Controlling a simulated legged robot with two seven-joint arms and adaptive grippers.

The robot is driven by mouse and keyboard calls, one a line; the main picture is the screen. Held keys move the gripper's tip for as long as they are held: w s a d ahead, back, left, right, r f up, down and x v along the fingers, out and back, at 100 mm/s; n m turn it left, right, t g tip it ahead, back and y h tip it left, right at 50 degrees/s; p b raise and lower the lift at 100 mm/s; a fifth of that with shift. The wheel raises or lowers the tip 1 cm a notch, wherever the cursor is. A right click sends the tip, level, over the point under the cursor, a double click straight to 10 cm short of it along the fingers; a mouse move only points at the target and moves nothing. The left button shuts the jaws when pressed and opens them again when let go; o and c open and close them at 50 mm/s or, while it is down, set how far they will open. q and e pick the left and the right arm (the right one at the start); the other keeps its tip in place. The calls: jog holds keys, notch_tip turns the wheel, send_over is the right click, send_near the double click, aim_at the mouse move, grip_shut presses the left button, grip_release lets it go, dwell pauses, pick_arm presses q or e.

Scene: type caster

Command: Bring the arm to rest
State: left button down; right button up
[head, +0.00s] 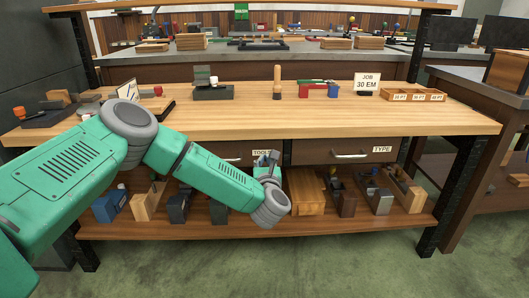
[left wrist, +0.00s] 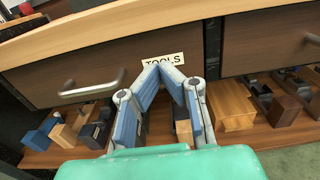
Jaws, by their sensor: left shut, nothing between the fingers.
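My left arm, green with grey joints, reaches in from the left in the head view, in front of the workbench (head: 330,123). My left gripper (head: 267,158) is at the front of the bench, near the drawer labelled TOOLS (head: 228,154). In the left wrist view the gripper (left wrist: 167,66) has its blue-grey fingers meeting at the tips, just below the TOOLS label (left wrist: 163,60). Nothing is between the fingers. The drawer handle (left wrist: 93,88) is to the left of the fingers, apart from them. The drawer looks shut. My right gripper is in neither view.
The TYPE drawer (head: 350,154) is to the right. A lower shelf (head: 330,221) holds several wooden and metal tools. The bench top carries a JOB sign (head: 366,84), wooden trays (head: 412,95) and a small wooden-handled tool (head: 277,82). Green floor (head: 350,265) lies in front.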

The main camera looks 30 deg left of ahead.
pick_arm(q)
jog(key=s+d+f+m+g+h+p, duration=0.1)
jog(key=s+d+f+m+h+p, duration=0.15)
jog(key=s+d+m+h, duration=0.35)
jog(key=s+d+f+m+h+p, duration=0.2)
jog(key=s+d+f+m, duration=0.25)
jog(key=d+m, duration=0.4)
jog(key=s+d+f+m+g+h+p, duration=0.1)
jog(key=s+d+f+m+g+h, duration=0.1)
jog(key=s+m, duration=0.3)
jog(key=s+d+f+m+g+h+p, duration=0.1)
jog(key=s+d+f+m+g+p, duration=0.1)
jog(key=s+m, duration=0.35)
jog(key=s+a+m+g+p, duration=0.1)
jog(key=s+a+m+g, duration=0.2)
jog(key=s+m, duration=0.3)
jog(key=s+a+m+g+y+p, duration=0.1)
jog(key=s+a+m, duration=0.4)
jog(key=s, duration=0.6)
jog(key=s+a+m+g+p, duration=0.2)
jog(key=s+a+m+g, duration=0.2)
jog(key=s, duration=0.5)
jog(key=m+g, duration=0.1)
jog(key=m, duration=0.1)
jog(key=shift+a+r+m+g+y+p, duration=0.15)
jog(key=shift+m+g+y+p, duration=0.25)
jog(key=shift+s, duration=0.1)
